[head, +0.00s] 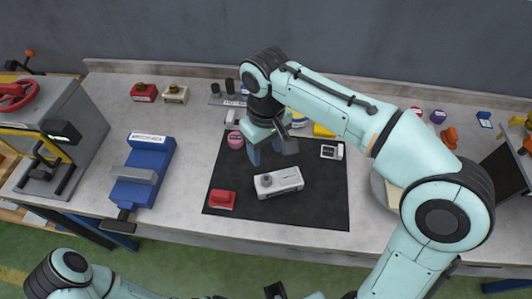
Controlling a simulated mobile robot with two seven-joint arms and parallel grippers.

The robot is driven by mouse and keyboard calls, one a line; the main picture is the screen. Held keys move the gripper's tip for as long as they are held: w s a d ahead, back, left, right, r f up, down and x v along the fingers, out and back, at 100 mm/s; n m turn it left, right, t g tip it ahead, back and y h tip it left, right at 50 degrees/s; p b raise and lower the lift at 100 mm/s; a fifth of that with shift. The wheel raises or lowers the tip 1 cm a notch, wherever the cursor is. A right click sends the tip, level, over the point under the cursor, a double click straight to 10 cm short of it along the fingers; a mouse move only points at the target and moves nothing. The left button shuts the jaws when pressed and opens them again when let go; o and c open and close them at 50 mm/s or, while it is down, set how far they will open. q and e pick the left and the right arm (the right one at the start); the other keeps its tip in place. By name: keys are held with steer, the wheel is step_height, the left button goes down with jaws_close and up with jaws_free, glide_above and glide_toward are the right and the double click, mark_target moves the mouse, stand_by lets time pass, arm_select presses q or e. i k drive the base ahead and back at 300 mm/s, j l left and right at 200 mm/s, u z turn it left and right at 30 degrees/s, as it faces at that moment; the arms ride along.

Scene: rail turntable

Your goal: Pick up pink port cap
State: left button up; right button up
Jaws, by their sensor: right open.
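A small round pink cap (236,140) sits at the upper left of the black mat (225,170). My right gripper (268,156) points down over the mat, just right of the pink cap. Its fingers are spread with nothing seen between them, and it looks apart from the cap. My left arm comes in low at the left. A dark piece at the bottom edge looks like part of my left gripper (275,290), mostly cut off.
A light grey block with a knob (278,182) and a red block (221,199) lie on the mat. A white switch plate (331,152) is at its right. A blue vise (143,172) stands left. My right forearm hides part of the bench's back.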

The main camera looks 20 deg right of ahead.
mark_target(235, 141)
steer(key=k, duration=1)
